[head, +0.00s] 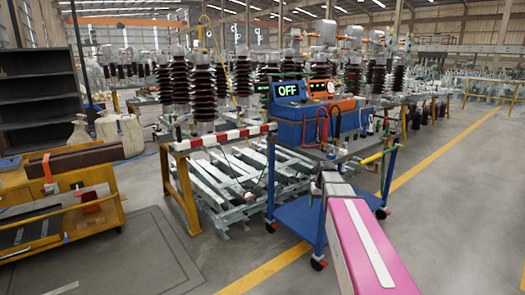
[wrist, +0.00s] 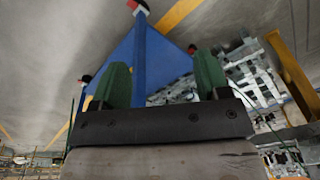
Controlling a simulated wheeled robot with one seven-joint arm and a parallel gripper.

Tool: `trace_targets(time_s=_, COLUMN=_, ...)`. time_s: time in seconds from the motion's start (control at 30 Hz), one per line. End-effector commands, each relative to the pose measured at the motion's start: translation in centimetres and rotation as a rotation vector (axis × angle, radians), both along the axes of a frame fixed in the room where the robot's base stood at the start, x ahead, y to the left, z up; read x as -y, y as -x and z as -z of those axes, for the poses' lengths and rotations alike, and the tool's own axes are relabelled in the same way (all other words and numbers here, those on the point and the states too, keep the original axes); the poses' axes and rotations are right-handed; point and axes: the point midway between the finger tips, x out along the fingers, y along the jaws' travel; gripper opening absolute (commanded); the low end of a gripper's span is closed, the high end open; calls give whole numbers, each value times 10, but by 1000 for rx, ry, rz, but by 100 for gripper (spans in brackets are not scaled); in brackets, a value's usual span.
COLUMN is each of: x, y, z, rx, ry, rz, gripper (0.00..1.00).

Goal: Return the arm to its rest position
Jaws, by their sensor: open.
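My arm, pink with a white strip, reaches from the lower right of the head view toward a blue cart (head: 292,211). The gripper end cannot be made out there. In the wrist view my gripper (wrist: 162,82) shows two green fingers standing well apart, with nothing held between them. Behind the fingers, apart from them, are the cart's blue post and lower shelf (wrist: 112,62) and the grey floor.
Dark insulators (head: 202,92) on a frame stand behind. An orange workbench (head: 82,218) is at left. Floor (head: 455,210) at right is clear.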

Motion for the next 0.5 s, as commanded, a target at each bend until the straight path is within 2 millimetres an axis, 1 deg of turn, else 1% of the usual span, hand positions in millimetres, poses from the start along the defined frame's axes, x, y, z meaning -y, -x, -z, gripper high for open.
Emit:
trace_targets(time_s=0.03, x=-12, y=35, z=18, rx=-19, ry=2, rz=2, gripper=69)
trace_targets(time_s=0.07, x=-17, y=48, z=28, rx=-27, ry=4, rz=4, gripper=69)
trace_targets(time_s=0.1, x=-24, y=66, z=40, rx=-37, ry=7, rz=5, gripper=69)
trace_targets(time_s=0.17, x=-33, y=93, z=56, rx=-54, ry=12, rz=10, gripper=69)
trace_targets(time_s=0.2, x=-39, y=111, z=67, rx=-64, ry=15, rz=11, gripper=69)
trace_targets(time_s=0.3, x=-52, y=153, z=87, rx=-88, ry=22, rz=16, gripper=69)
trace_targets(time_s=0.4, x=-61, y=186, z=102, rx=-106, ry=29, rz=19, gripper=69)
trace_targets(time_s=0.5, x=-65, y=207, z=111, rx=-118, ry=35, rz=21, gripper=69)
